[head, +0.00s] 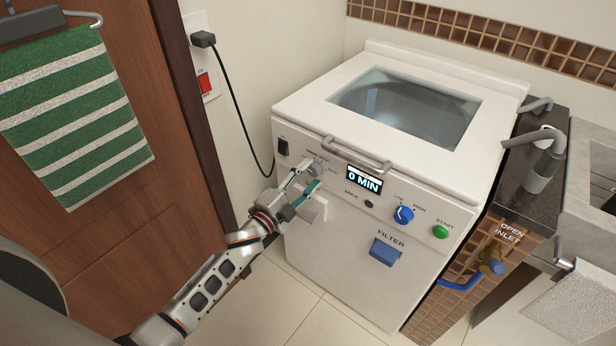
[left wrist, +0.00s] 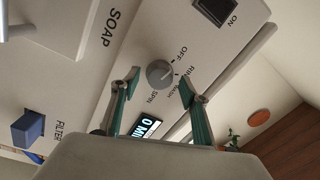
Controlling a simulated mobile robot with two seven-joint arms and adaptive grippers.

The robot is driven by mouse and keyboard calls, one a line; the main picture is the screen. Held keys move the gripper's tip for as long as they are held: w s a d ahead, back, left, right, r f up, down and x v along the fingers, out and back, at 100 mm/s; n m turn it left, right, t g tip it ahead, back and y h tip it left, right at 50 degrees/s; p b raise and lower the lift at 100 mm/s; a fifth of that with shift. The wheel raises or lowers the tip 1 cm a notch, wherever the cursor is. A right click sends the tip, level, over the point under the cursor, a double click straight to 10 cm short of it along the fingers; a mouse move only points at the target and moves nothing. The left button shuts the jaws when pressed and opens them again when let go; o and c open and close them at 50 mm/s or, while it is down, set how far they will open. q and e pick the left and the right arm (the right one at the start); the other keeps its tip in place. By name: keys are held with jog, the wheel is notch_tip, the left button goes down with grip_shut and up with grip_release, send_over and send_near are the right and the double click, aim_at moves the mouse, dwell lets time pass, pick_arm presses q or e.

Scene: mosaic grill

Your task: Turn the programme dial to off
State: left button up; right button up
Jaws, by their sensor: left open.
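The grey round programme dial (left wrist: 159,73) is on the white washing machine's (head: 350,255) front panel. In the left wrist view it lies just ahead of my fingertips, with OFF, SPIN and partly hidden labels around it. I cannot tell surely which label its mark points to. My left gripper (head: 311,178) is open at the upper left of the panel, its teal-padded fingers (left wrist: 163,78) on either side of the dial's view. Contact with the dial cannot be made out. My right gripper is not in view.
The display (head: 365,179) reads 0 MIN. A black ON switch (head: 283,147), blue knob (head: 403,214), green START button (head: 440,232), and blue filter tab (head: 384,251) are on the panel. A lid handle (head: 357,155) juts out above. A brown door (head: 110,200) stands at left.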

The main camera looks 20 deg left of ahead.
pick_arm(q)
jog(key=shift+s, duration=0.15)
jog(key=r+v, duration=0.1)
jog(key=v, duration=1)
jog(key=shift+s+f, duration=0.35)
jog(key=shift+f, duration=0.15)
jog(key=shift+a+f, duration=0.1)
jog(key=shift+a, duration=0.05)
jog(key=s+d+f+n+g+y, duration=0.1)
jog(key=s+f+n+g, duration=0.2)
jog(key=s+f+n, duration=0.3)
jog(key=s+d+f+n+g+y, duration=0.2)
jog(key=s+f+n+g, duration=0.2)
jog(key=s, duration=1)
notch_tip(320, 180, down, 5)
jog(key=n, duration=0.3)
jog(key=shift+s+d+f+n+y+p, duration=0.25)
jog(key=shift+s+n+y+p, duration=0.05)
jog(key=shift+s+p, duration=0.1)
